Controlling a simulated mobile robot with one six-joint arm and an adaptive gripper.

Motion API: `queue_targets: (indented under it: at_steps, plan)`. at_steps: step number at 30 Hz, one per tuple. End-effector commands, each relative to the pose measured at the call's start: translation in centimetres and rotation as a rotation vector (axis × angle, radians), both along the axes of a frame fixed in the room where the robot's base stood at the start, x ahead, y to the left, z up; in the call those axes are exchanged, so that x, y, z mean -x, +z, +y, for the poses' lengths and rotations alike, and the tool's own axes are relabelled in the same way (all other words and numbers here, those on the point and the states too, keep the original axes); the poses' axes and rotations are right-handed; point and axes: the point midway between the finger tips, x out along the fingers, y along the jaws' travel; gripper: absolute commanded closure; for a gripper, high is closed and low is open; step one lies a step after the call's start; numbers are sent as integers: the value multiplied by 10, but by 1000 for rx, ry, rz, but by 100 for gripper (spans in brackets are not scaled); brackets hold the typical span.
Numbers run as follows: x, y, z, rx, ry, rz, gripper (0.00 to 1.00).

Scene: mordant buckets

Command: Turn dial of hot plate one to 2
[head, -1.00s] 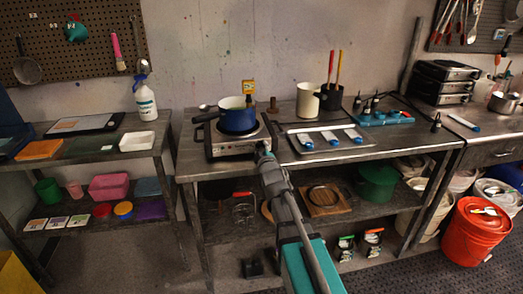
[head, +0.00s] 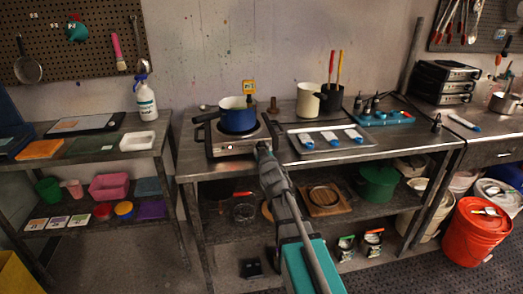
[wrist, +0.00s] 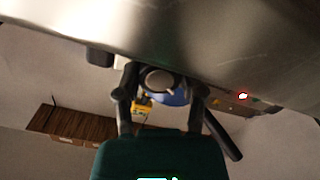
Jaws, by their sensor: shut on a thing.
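The hot plate (head: 224,149) stands on the steel bench with a blue pot (head: 238,118) on it. My gripper (head: 262,147) is at the right part of the hot plate's front and hides the dial in the head view. In the wrist view, the round dial (wrist: 158,79) with a pale mark sits between the two fingers of my gripper (wrist: 160,86). The gripper is shut on the dial. A red light (wrist: 242,97) glows on the front panel to the right of the dial in the wrist view. I cannot read the dial's numbers.
A yellow sign (head: 249,87) stands behind the pot. A tray (head: 330,143) with blue-and-white items lies to the right, with a cream pitcher (head: 308,100) and a black pot (head: 331,98) behind it. The pot's handle sticks out left. Floor in front is mostly clear.

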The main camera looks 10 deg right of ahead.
Motion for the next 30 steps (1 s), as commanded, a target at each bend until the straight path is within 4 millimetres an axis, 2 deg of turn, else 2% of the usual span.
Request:
queue_targets:
  at_steps: [18,30]
  plan:
    - [0,0,0,-550,0,-1,96]
    - [0,0,0,-695,0,-1,96]
